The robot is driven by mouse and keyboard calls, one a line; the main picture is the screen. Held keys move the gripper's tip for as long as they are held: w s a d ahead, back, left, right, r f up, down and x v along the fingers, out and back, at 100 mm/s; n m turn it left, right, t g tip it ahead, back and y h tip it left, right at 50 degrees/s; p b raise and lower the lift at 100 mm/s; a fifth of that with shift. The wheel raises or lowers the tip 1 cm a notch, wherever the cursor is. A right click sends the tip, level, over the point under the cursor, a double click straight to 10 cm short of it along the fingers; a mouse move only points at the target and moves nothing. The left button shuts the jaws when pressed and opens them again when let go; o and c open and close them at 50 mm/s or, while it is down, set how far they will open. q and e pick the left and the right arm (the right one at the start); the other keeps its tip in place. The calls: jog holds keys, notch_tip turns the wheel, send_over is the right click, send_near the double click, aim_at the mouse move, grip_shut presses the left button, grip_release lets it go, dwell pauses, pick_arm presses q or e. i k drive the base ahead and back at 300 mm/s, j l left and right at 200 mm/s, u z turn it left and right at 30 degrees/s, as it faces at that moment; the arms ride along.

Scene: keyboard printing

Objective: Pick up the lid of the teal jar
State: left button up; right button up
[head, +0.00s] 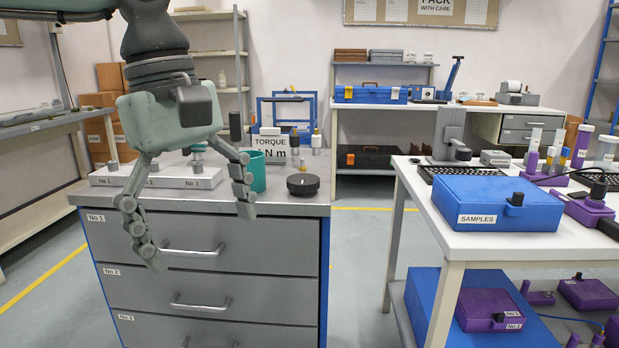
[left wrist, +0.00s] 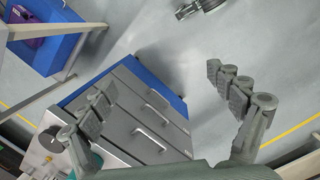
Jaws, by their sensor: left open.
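The teal jar (head: 258,174) stands upright at the right part of the grey drawer cabinet's top (head: 285,202). A black round lid (head: 303,184) lies flat on the top to the right of the jar, apart from it. My left gripper (head: 200,237) is open and empty, its fingers spread and pointing down in front of the drawers. Its right finger partly covers the jar's left side. In the left wrist view the open gripper (left wrist: 160,80) frames the drawers. The lid (left wrist: 52,138) shows there at the lower left, and the jar (left wrist: 95,160) is mostly hidden.
A white numbered rack (head: 160,178) and a torque sign (head: 271,146) stand on the cabinet top. A white table (head: 455,250) at the right holds a blue samples case (head: 497,198) and several purple items. Open floor (head: 365,240) lies between cabinet and table.

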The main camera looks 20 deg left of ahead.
aim_at(299, 184)
jog(key=i, duration=1.25)
